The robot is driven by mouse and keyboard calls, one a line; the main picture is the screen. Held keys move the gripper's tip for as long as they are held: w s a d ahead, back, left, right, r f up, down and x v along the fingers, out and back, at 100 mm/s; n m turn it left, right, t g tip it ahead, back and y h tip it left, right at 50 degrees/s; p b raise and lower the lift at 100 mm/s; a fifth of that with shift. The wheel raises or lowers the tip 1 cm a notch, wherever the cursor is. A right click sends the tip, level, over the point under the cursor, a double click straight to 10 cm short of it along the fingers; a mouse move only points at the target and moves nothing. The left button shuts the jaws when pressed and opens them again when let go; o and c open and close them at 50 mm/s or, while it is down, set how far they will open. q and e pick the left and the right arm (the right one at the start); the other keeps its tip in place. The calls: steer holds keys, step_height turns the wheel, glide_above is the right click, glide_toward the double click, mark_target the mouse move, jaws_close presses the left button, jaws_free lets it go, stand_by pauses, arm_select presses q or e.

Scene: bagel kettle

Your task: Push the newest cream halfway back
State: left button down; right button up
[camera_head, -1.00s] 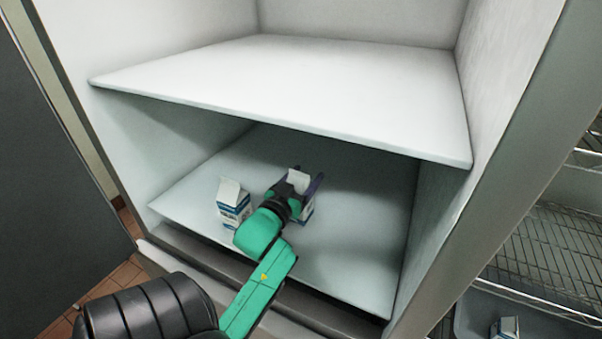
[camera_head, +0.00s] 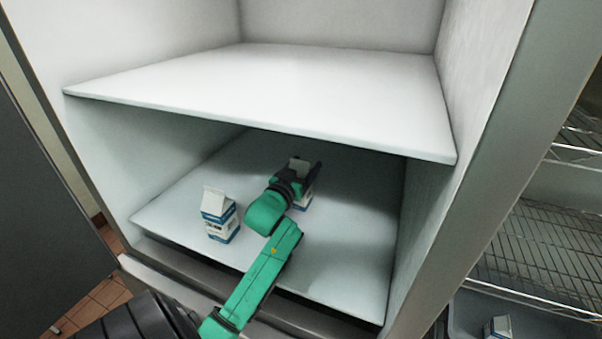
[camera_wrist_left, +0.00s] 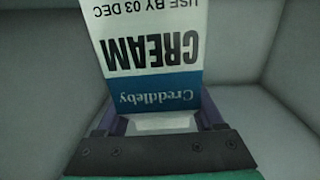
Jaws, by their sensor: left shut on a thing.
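My left gripper (camera_head: 304,170) reaches into the lower compartment and is shut on a cream carton (camera_head: 305,200), which is mostly hidden behind it. In the left wrist view the held carton (camera_wrist_left: 150,40) fills the top middle; its label reads "CREAM", "Creddleby" and "USE BY 03 DEC", upside down. The gripper's fingers (camera_wrist_left: 158,120) lie on both sides of it. A second white and blue carton (camera_head: 219,216) stands upright near the front left of the lower shelf (camera_head: 345,265), apart from the gripper. My right gripper is not in view.
An empty upper shelf (camera_head: 270,95) hangs above my arm. The lower shelf is clear to the right and behind the held carton. Another carton (camera_head: 498,328) sits in a grey tray by the wire rack (camera_head: 545,245) outside at right.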

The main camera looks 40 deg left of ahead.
arm_select(q)
steer(key=b+x, duration=0.1)
steer(key=x, duration=0.3)
steer(key=shift+w+a, duration=0.15)
steer(key=shift+w, duration=0.1)
jaws_free()
steer(key=shift+s+f, duration=0.1)
steer(key=shift+f, duration=0.05)
steer(key=b+v, duration=0.5)
steer(key=v, duration=0.9)
steer(key=shift+s, duration=0.25)
